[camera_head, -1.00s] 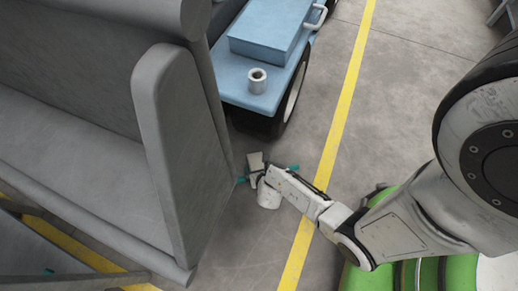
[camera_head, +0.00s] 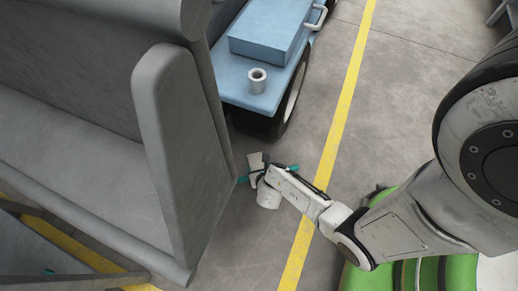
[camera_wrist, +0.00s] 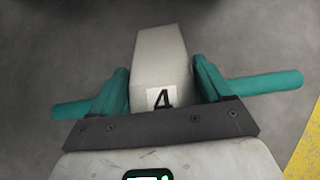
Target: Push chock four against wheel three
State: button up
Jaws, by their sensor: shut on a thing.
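Chock four (camera_wrist: 161,62) is a pale grey block with a black "4" on a white label. In the wrist view it sits between the two teal fingers of my gripper (camera_wrist: 162,88), which is shut on it. In the head view the chock (camera_head: 255,160) shows as a small pale block at the tip of my gripper (camera_head: 268,174), low by the floor. A dark wheel (camera_head: 262,123) of the blue cart (camera_head: 262,72) is just beyond the chock, with a gap of floor showing between them. No wheel number is readable.
A large grey panelled structure (camera_head: 180,150) stands close on the left of my gripper. A yellow floor line (camera_head: 335,140) runs to the right.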

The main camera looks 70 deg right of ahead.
jog(key=shift+c, duration=0.8)
jog(key=shift+r, duration=0.15)
jog(key=shift+r+p, duration=0.95)
jog(key=s+d+r+p, duration=0.1)
jog(key=s+r+p, duration=1)
jog(key=s, duration=0.3)
jog(key=shift+p, duration=0.75)
jog(key=shift+f, duration=0.1)
